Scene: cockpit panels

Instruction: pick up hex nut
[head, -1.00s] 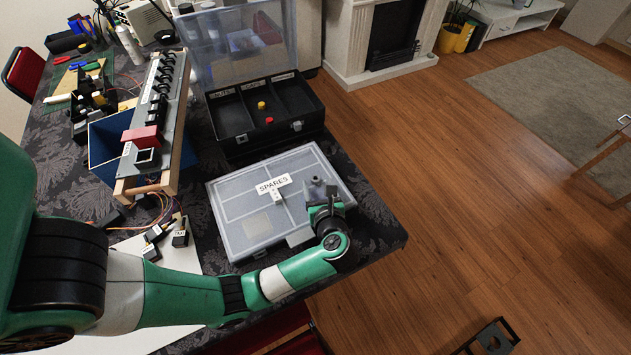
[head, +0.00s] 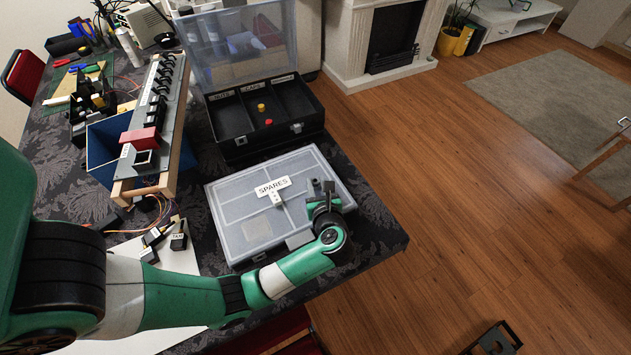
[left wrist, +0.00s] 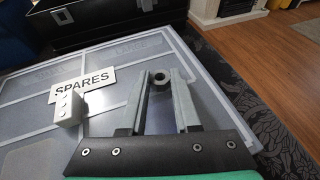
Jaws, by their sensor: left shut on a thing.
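The hex nut (left wrist: 160,78) is a small dark grey ring held between the fingertips of my left gripper (left wrist: 161,79) in the left wrist view. The fingers are shut on it, one on each side. In the head view my left gripper (head: 322,192) is over the right part of the closed spares case (head: 231,233). The nut is too small to make out clearly there. I cannot tell whether the nut still touches the lid. My right gripper is not in view.
A "SPARES" label (head: 272,187) and a small light block (left wrist: 67,106) are on the case lid. Behind stands an open black compartment box (head: 226,118) with a yellow and a red piece inside. A long grey panel (head: 152,120) stands left. The table edge is close on the right.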

